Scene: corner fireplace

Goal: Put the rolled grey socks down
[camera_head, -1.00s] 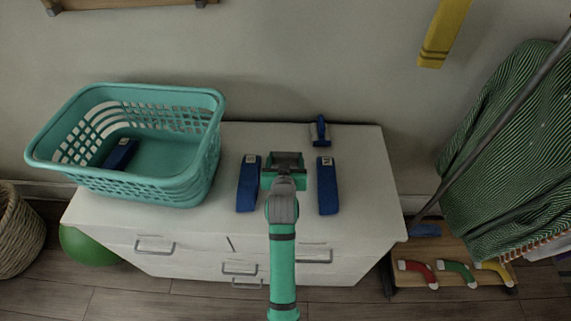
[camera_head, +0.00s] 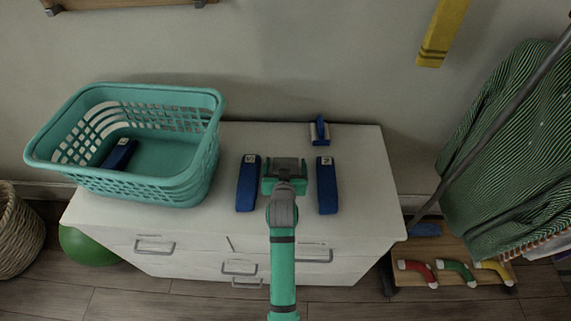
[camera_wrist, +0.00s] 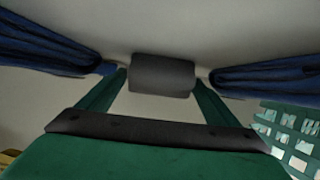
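My gripper (camera_head: 286,176) is over the white dresser (camera_head: 222,221), between two long blue items. It is shut on the rolled grey socks (camera_head: 287,163). In the wrist view the socks (camera_wrist: 162,75) are a dark grey roll, with a green finger at each end. My gripper (camera_wrist: 160,88) spans the roll there. I cannot tell whether the roll touches the dresser top. The roll's underside is hidden.
Blue items lie left (camera_head: 248,184) and right (camera_head: 327,186) of my gripper, close by. A teal basket (camera_head: 150,187) with a dark blue item in it stands left. A blue object (camera_head: 320,131) is at the back. The dresser top at far right is clear.

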